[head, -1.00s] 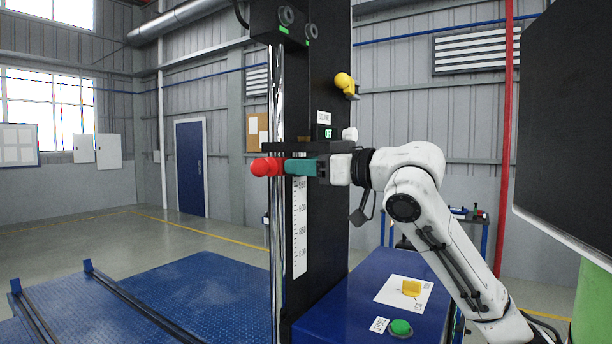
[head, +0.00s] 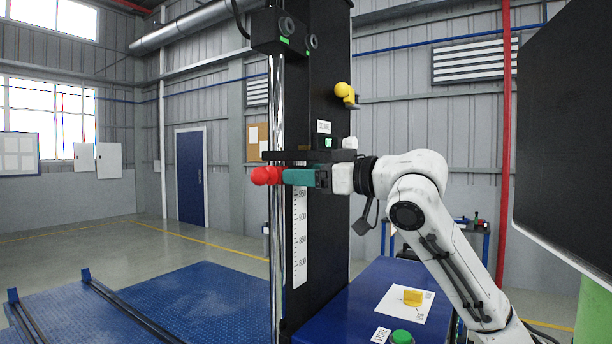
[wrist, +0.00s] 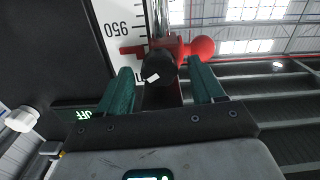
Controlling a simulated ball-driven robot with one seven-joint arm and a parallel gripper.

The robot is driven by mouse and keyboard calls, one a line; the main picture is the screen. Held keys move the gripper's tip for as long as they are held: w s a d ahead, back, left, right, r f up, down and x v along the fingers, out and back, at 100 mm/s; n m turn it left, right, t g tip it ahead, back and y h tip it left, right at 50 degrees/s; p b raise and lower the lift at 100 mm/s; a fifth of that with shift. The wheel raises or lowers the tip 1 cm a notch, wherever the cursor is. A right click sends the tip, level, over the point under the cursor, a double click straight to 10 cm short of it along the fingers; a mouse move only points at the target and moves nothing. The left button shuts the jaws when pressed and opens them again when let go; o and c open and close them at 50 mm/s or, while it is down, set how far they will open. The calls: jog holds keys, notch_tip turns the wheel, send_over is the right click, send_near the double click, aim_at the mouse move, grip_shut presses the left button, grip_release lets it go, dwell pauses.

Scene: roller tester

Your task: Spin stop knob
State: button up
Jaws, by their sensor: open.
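A round black knob with a white mark (wrist: 160,68) sits on a red stop piece (wrist: 130,50) beside a white scale, in the wrist view. A red ball (wrist: 202,47) sticks out to its right; the ball also shows in the head view (head: 262,175), left of the chrome rod (head: 276,230). My gripper (wrist: 163,82) has its teal fingers apart, one on each side of the black knob; contact cannot be told. In the head view my gripper (head: 285,176) reaches left to the red piece, and its fingers hide the black knob.
A black column (head: 328,240) with a scale stands behind the rod. A dark horizontal plate (head: 300,156) is just above my fingers. A blue cabinet (head: 350,315) with a yellow knob (head: 413,298) and a green button (head: 402,338) lies below. A dark screen (head: 570,120) is at right.

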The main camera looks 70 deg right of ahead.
jog(key=b+v, duration=0.2)
jog(key=v, duration=0.8)
jog(key=shift+s+b, duration=0.15)
jog(key=shift+b, duration=0.2)
jog(key=shift+a+r, duration=0.1)
